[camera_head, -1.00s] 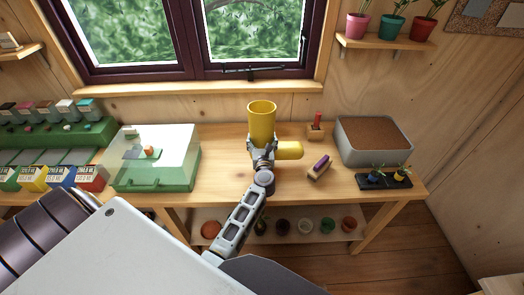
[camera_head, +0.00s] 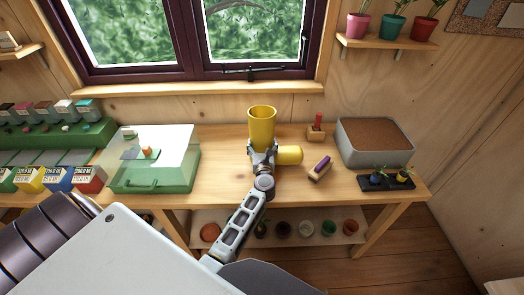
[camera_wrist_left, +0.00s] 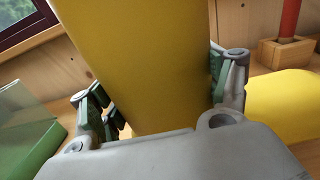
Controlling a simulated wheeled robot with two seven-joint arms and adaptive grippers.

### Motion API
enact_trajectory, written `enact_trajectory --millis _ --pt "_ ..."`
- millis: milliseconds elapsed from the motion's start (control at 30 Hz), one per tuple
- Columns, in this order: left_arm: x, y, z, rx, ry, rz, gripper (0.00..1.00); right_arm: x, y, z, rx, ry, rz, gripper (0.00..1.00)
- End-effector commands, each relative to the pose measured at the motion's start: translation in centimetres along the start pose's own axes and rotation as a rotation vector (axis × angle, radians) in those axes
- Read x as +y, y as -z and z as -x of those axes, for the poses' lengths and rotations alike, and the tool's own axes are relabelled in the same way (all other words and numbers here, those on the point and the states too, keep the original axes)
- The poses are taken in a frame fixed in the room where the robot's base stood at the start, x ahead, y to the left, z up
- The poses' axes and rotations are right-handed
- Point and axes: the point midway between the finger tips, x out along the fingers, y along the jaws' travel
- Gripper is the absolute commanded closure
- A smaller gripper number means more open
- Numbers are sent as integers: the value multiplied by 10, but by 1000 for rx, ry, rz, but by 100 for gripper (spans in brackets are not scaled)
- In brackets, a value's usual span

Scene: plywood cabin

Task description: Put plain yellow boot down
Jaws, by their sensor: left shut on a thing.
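The plain yellow boot (camera_head: 262,124) is upright over the middle of the wooden bench, its open top up and its foot (camera_head: 290,155) pointing right. My left gripper (camera_head: 263,156) is shut on the boot's shaft from the front. In the left wrist view the shaft (camera_wrist_left: 160,60) fills the space between the two fingers, and part of the foot (camera_wrist_left: 285,105) shows at the right. The gripper hides the lower shaft, and I cannot tell whether the sole touches the bench (camera_head: 225,180). My right gripper is not in view.
A green case with a clear lid (camera_head: 155,175) stands left of the boot. To the right are a wooden block with a purple top (camera_head: 320,168), a red-handled tool in a wooden block (camera_head: 316,128), a soil tray (camera_head: 375,155) and a black seedling tray (camera_head: 385,183). Bench front is clear.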

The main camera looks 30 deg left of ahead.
Motion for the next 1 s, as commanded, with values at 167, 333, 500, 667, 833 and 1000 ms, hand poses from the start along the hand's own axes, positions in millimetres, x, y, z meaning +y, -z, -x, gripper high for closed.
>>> enact_trajectory --millis 167,333,500,667,833,1000 --pt "0 14 0 -3 0 0 85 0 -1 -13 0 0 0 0" --pt "0 22 0 -3 0 0 85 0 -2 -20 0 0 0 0" --pt "0 25 0 -3 0 1 85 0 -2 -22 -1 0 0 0" --pt "0 24 0 -3 0 1 85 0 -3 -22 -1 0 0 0" --pt "0 24 0 -3 0 1 85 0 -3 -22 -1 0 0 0" --pt "0 28 0 0 0 -1 19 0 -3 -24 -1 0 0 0"
